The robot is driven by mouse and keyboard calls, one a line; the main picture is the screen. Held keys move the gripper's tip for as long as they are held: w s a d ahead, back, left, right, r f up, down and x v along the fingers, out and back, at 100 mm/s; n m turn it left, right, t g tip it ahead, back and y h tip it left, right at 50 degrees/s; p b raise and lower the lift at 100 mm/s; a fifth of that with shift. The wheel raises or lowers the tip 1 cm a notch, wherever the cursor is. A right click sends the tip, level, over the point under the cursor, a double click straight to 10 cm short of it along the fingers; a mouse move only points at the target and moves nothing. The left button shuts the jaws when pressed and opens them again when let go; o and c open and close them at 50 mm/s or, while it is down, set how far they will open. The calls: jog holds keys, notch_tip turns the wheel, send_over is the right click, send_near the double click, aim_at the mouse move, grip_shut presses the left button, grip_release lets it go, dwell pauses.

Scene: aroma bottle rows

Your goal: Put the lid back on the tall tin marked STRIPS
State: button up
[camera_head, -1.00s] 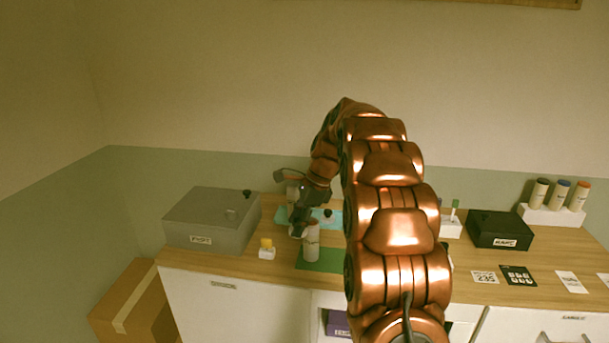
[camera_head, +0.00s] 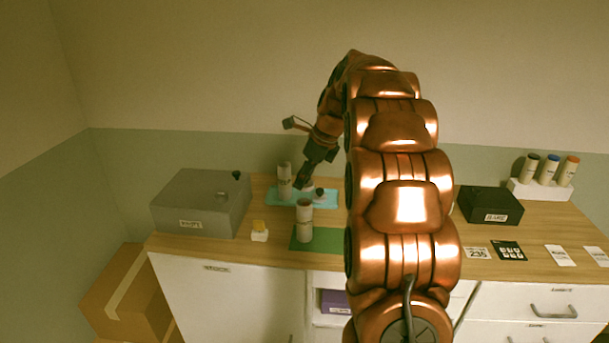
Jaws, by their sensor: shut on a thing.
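A tall pale tin (camera_head: 304,226) stands upright on the green mat (camera_head: 328,240). A second pale tin (camera_head: 284,183) stands on the light blue mat (camera_head: 328,203), behind and left of it. Their markings are too small to read. A small piece with a dark knob (camera_head: 319,192), perhaps a lid, shows at the blue mat. My gripper (camera_head: 301,184) points down just right of the second tin and appears above the front tin in the picture. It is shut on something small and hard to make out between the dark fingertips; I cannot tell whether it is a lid.
A large grey box (camera_head: 190,215) stands left, with a small yellow-topped white block (camera_head: 259,236) beside it. My arm hides the counter's middle. Right of it are a black box (camera_head: 489,208), several cards, and a white rack (camera_head: 540,190) of three capped tins.

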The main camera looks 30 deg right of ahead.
notch_tip(320, 180, down, 2)
jog(key=shift+f+b, duration=0.25)
jog(key=shift+b, duration=0.65)
jog(key=shift+f, duration=0.95)
jog(key=shift+r+p, duration=0.1)
jog(key=shift+p, duration=0.9)
jog(key=shift+f+p, duration=0.25)
jog(key=shift+p, duration=0.5)
dwell(1.5)
jog(key=o, duration=0.9)
jog(key=shift+c, duration=0.2)
jog(key=shift+o, duration=0.2)
jog(key=o, duration=0.4)
jog(key=shift+c, duration=0.2)
